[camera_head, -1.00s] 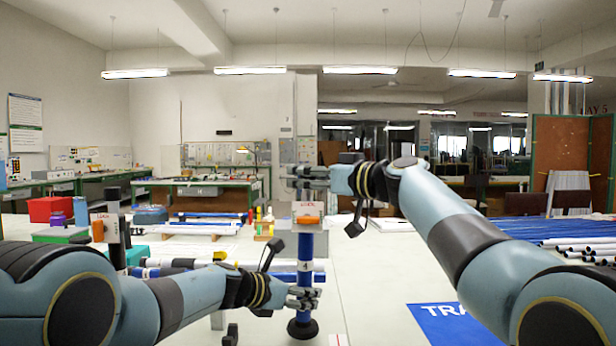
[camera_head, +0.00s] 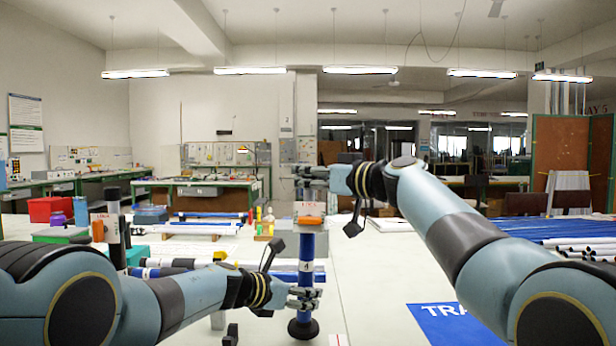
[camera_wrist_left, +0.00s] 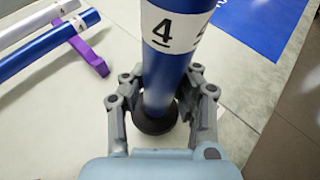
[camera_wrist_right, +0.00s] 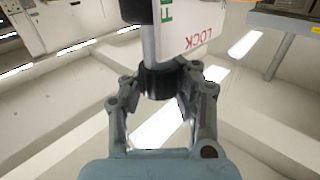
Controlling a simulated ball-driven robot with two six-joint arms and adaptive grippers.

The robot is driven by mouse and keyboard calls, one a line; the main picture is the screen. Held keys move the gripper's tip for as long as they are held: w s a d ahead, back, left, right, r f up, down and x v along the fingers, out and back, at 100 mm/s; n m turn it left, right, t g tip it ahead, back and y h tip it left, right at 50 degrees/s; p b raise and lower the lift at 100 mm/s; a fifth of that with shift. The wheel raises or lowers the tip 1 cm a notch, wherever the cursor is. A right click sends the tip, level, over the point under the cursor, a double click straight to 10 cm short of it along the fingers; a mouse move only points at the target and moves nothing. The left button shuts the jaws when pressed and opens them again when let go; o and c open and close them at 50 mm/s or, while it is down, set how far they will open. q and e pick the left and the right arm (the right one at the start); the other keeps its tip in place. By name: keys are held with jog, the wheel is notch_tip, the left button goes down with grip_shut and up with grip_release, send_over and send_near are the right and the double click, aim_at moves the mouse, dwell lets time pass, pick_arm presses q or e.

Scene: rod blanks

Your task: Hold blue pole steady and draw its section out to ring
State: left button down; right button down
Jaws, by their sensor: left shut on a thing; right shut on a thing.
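The blue pole (camera_head: 307,246) stands upright on a black round base on the table; a white band marked 4 shows on it in the left wrist view (camera_wrist_left: 170,30). My left gripper (camera_head: 304,298) is shut around its lower part, just above the base. An orange clamp (camera_head: 309,220) with a white tag (camera_head: 307,208) sits at the pole's top. My right gripper (camera_head: 308,172) is shut on the section's black collar (camera_wrist_right: 158,80) above that tag. The section's grey rod (camera_wrist_right: 150,45) and the LOCK tag show in the right wrist view. I cannot make out a ring mark.
Loose poles (camera_head: 165,268) lie behind my left arm. A blue mat (camera_head: 455,322) and several white tubes (camera_head: 585,248) are at right.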

pick_arm(q)
jog(key=shift+a+r, duration=0.1)
jog(key=shift+a, duration=0.1)
pick_arm(e)
jog(key=shift+d, duration=0.1)
notch_tip(320, 180, up, 8)
jog(key=shift+s+d+r, duration=0.1)
jog(key=shift+d, duration=0.05)
dwell(0.3)
pick_arm(q)
jog(key=shift+d, duration=0.1)
pick_arm(e)
jog(key=c, duration=0.9)
grip_release()
jog(key=shift+c, duration=0.2)
jog(key=v, duration=1.2)
